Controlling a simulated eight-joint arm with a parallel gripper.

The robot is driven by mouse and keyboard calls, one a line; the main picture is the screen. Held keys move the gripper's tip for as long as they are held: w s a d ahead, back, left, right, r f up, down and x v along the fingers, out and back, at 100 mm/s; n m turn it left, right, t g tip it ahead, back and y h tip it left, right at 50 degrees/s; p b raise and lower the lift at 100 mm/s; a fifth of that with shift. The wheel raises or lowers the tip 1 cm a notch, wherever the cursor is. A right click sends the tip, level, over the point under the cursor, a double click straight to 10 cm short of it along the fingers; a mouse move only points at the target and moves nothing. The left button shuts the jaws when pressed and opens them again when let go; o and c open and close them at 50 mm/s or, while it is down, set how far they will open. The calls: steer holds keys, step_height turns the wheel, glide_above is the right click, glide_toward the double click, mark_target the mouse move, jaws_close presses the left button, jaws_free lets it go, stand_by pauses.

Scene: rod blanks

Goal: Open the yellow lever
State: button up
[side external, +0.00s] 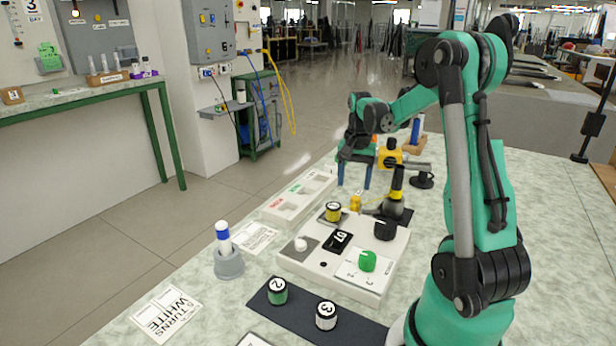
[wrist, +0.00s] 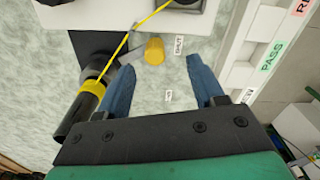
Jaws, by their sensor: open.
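My gripper (side external: 354,184) is open, its two blue fingers pointing down above the far part of the table. The fingers also show in the wrist view (wrist: 160,62), apart and with nothing between them. A black post with a yellow band (side external: 396,185) stands on a dark base to the right of the fingers. It shows in the wrist view (wrist: 92,88) beside the left finger, and a thin yellow rod (wrist: 145,22) runs by it. A small yellow knob (wrist: 154,51) lies just beyond the fingertips, apart from them. I cannot tell which yellow part is the lever.
A white panel (side external: 300,265) with a green knob (side external: 367,261) and a black knob (side external: 385,230) stands nearer. A white tray (side external: 290,208) is left of it. A black strip (side external: 300,322) holds numbered blanks. A blue-and-white rod (side external: 223,236) stands in a grey holder.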

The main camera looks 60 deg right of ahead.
mark_target(356, 198)
steer(key=shift+s+d+f, duration=0.25)
steer(key=shift+d+f, duration=0.05)
steer(key=shift+d, duration=0.05)
steer(key=shift+f, duration=2.75)
jaws_close()
